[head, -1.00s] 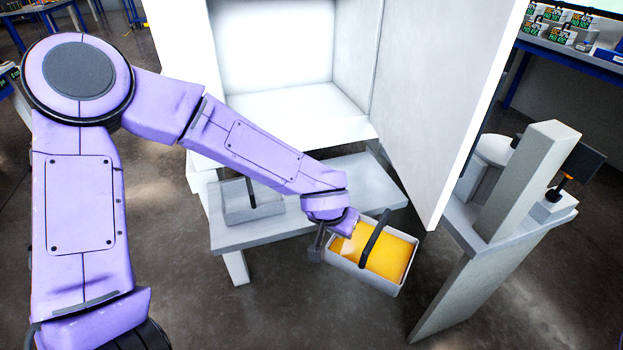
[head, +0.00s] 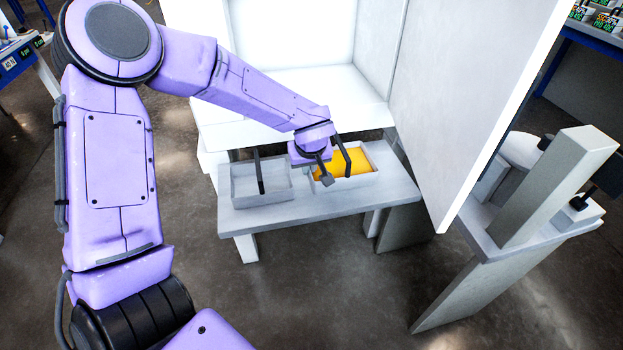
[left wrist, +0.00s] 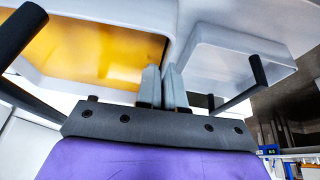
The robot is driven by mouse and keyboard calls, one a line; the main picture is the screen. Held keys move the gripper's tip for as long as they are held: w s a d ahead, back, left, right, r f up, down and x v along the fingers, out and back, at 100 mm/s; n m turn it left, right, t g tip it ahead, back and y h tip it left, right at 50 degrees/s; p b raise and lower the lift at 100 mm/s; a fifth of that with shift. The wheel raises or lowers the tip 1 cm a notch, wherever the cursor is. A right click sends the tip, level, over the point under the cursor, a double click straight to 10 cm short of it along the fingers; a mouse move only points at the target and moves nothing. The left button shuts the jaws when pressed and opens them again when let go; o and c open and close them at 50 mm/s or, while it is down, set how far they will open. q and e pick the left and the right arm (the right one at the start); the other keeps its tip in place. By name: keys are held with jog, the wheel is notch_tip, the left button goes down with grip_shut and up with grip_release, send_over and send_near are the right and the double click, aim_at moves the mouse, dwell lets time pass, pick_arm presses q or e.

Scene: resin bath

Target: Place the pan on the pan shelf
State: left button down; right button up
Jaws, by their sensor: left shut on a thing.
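The pan (head: 352,184) is a pale tray with orange-yellow resin in it and a dark arched handle (head: 347,158). It is over the right part of the grey pan shelf (head: 396,182), level and close to its top; I cannot tell whether it touches. My left gripper (head: 323,178) is at the pan's left side, shut on the pan. In the left wrist view, its two fingers (left wrist: 165,85) are close together beside the pan (left wrist: 60,84); the exact grip spot is unclear. My right gripper is not in view.
A second, empty pale pan (head: 262,186) with a dark handle stands on the shelf's left part, close to my gripper. The white cabinet (head: 300,75) rises behind, and its large panel (head: 450,100) stands to the right. A grey stand (head: 510,240) is further right.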

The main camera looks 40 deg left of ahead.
pick_arm(q)
jog(key=w+f, duration=0.1)
jog(key=w+a+f, duration=0.1)
jog(key=f, duration=0.1)
jog(key=w+f, duration=0.1)
jog(key=shift+a+f+b, duration=0.25)
jog(key=shift+a+b, duration=0.05)
jog(key=shift+a, duration=0.05)
notch_tip(320, 180, down, 2)
jog(key=shift+s+f+b, duration=0.15)
jog(key=shift+f+b, duration=0.1)
jog(key=shift+b, duration=0.05)
jog(key=c, duration=1.3)
grip_release()
jog(key=shift+o, duration=0.2)
jog(key=p+v, duration=0.2)
jog(key=v, duration=1)
jog(key=shift+r, duration=0.1)
